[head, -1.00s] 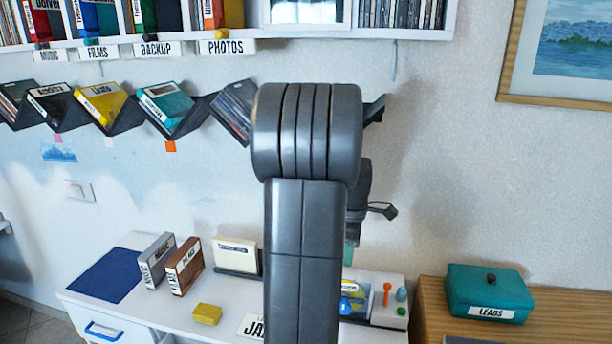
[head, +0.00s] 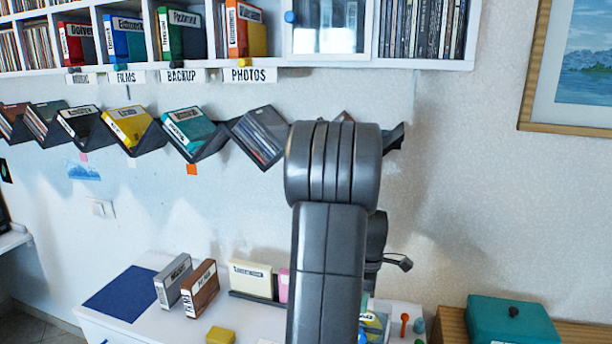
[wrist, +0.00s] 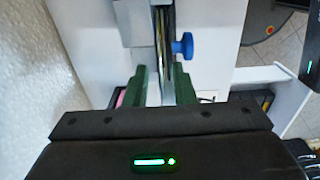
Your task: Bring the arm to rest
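My arm stands upright in the middle of the head view, bent over at its top. Its dark wrist part shows just right of the upper link, while the fingers are hidden there or too unclear to make out. In the wrist view my gripper (wrist: 160,87) shows two green fingers standing apart. No held thing is seen between them; a pale surface shows through the gap.
A wall shelf (head: 420,64) with discs and a zigzag rack (head: 215,150) lie behind my arm. Below is a white desk (head: 150,325) with a brown case (head: 200,288) and yellow box (head: 221,336). A teal box (head: 510,320) stands right. A blue knob (wrist: 183,46) shows beyond the fingers.

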